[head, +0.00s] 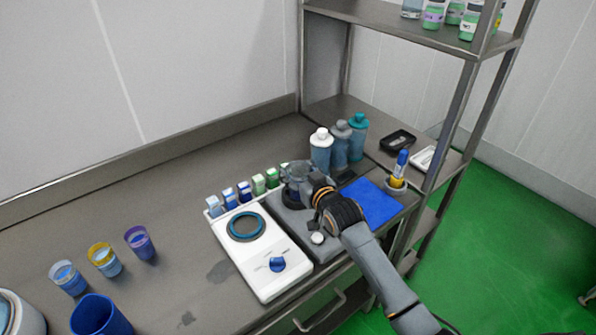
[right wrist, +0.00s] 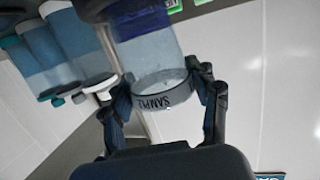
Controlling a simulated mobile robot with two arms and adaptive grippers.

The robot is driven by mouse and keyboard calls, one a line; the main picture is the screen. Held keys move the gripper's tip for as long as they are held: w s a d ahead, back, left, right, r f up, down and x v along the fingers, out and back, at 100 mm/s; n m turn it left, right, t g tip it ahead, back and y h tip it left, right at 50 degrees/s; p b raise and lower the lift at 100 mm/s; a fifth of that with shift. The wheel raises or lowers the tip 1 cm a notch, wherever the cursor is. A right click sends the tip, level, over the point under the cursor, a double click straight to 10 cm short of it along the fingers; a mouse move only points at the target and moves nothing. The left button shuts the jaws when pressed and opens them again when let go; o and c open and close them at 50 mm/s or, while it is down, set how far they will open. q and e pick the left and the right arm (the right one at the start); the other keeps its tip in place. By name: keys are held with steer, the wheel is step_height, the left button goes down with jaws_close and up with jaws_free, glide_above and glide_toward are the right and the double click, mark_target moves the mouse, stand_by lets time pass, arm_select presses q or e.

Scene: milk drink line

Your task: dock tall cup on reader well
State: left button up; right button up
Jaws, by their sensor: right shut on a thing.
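My right gripper (head: 308,188) reaches in over the grey unit (head: 290,215), which its arm partly covers. In the right wrist view its two fingers (right wrist: 166,92) are shut around a clear tall cup (right wrist: 150,55) with a dark band reading "SAMPLE". The cup's far end shows dark blue and is partly cut off by the frame. In the head view the cup (head: 296,169) is small and partly hidden by the gripper; I cannot tell if it touches the unit. A white unit (head: 262,262) has a teal-ringed round well (head: 246,226), which is empty, and a blue knob. My left gripper is not visible.
Several small cartons (head: 244,190) line the back of the units. Bottles (head: 340,145) stand behind the gripper. Small cups (head: 104,259) and a blue cup (head: 95,315) stand at left.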

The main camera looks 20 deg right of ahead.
steer(key=shift+f+b, duration=0.35)
steer(key=shift+f, duration=0.25)
steer(key=o, duration=0.9)
steer(key=shift+p+v, duration=0.85)
steer(key=shift+p, duration=0.05)
steer(key=p+v, duration=0.3)
steer(key=v, duration=0.1)
steer(key=shift+r, duration=0.15)
steer(key=p, duration=0.4)
glide_toward(303, 180)
steer(key=shift+x, duration=1.05)
